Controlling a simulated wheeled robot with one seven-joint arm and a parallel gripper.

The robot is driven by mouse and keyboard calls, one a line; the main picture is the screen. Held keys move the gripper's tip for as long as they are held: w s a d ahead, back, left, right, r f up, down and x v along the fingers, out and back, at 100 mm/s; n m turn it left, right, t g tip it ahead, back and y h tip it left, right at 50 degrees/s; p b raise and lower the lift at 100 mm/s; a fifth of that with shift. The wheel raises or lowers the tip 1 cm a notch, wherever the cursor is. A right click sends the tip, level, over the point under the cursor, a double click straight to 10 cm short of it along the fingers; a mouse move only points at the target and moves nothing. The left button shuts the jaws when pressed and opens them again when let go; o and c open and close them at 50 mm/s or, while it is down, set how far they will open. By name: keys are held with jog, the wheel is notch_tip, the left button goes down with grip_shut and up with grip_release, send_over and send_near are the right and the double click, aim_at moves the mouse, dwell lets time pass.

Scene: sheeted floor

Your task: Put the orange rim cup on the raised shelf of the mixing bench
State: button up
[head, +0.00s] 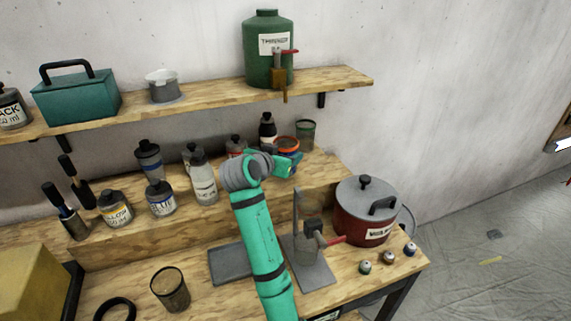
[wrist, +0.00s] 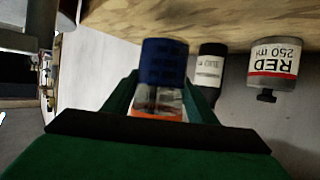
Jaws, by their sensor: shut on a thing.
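The orange rim cup (head: 287,141) is above or at the right part of the bench's raised shelf (head: 318,176), in front of the green-rimmed cup (head: 305,132). My gripper (head: 288,163) is shut on it. In the wrist view, which looks upside down, my green fingers (wrist: 160,100) lie on both sides of a clear body with an orange band (wrist: 157,114). A dark blue part (wrist: 163,62) shows past the fingers; I cannot tell whether it belongs to the cup. Whether the cup's base touches the shelf is hidden.
Several bottles stand along the raised shelf, including a RED bottle (wrist: 274,62) and a black-capped bottle (head: 268,130). On the lower bench are a red pot (head: 361,223), a grey stand (head: 313,272) and a dark cup (head: 170,288). A wall shelf (head: 210,100) holds a green thinner tank (head: 262,65).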

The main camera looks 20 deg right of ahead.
jog(key=shift+w+d+f, duration=0.1)
jog(key=shift+w+f, duration=0.05)
jog(key=shift+f, duration=0.8)
jog(key=shift+w+f, duration=0.15)
jog(key=shift+f, duration=0.75)
jog(key=shift+f, duration=0.15)
jog(key=o, duration=1.3)
jog(key=shift+s+r, duration=0.1)
jog(key=shift+r, duration=0.1)
jog(key=v, duration=1.2)
